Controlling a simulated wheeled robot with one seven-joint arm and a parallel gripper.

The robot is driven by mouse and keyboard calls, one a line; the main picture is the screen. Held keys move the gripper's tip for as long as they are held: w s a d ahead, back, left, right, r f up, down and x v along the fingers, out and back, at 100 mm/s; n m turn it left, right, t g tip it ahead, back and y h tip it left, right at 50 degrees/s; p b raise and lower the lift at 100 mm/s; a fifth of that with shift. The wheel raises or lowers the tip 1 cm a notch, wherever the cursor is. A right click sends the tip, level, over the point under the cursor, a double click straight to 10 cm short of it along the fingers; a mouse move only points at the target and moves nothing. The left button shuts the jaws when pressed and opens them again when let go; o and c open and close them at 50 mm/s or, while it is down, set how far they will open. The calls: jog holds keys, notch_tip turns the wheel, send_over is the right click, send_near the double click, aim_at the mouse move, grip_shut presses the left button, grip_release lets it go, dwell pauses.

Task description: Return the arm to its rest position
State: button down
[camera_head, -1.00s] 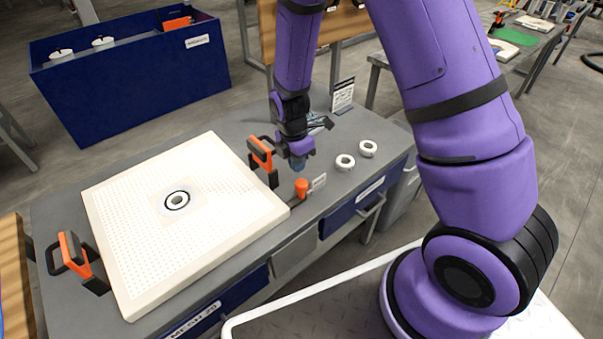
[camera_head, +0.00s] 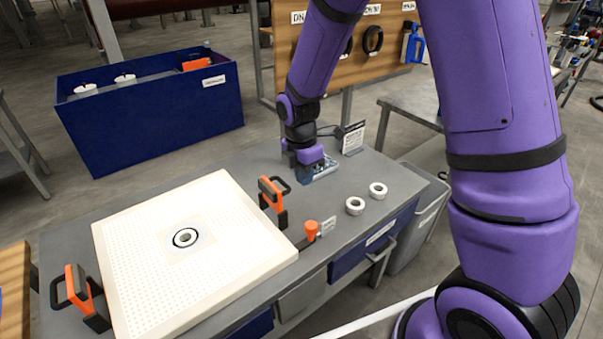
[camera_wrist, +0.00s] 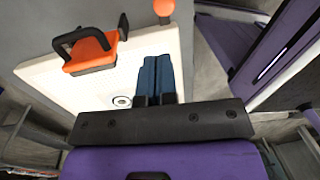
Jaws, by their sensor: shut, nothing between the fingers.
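My gripper (camera_wrist: 157,80) shows in the wrist view with its two blue fingers together and nothing between them. In the head view my purple arm reaches over the grey bench (camera_head: 365,160), and the gripper end is above the bench behind the filter plate, partly hidden by my wrist. The white perforated filter plate (camera_head: 140,250) lies on the bench with a dark-ringed hole (camera_head: 185,238) in its middle. An orange-and-black clamp (camera_head: 271,193) stands at the plate's far right edge, and another clamp (camera_head: 76,285) at its left. My gripper touches neither.
Two white rings (camera_head: 355,206) lie on the bench, right of an orange knob (camera_head: 311,229). A small sign (camera_head: 353,138) stands at the back. A blue bin (camera_head: 150,125) stands behind left; a wooden board (camera_head: 390,50) rises behind. Open floor lies between bin and bench.

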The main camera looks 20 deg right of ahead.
jog(key=s+d+r+m+t, duration=0.1)
jog(key=s+d+r+m, duration=0.15)
jog(key=r, duration=0.35)
jog(key=s+d+r+m+t, duration=0.1)
jog(key=s+r+m, duration=0.1)
jog(key=r+m, duration=0.3)
jog(key=s+d+r+m+t, duration=0.1)
jog(key=s+r+m, duration=0.15)
jog(key=r, duration=0.45)
jog(key=s+d+r+m+t, duration=0.1)
jog(key=s+d+r+m, duration=0.1)
jog(key=s+r+m, duration=0.3)
jog(key=s+d+r+m+t, duration=0.2)
jog(key=s+r+m, duration=0.2)
jog(key=s, duration=0.7)
jog(key=m, duration=0.2)
jog(key=shift+s+d+r+m+y, duration=0.2)
jog(key=shift+s+r+m+y, duration=0.1)
jog(key=shift+r, duration=0.1)
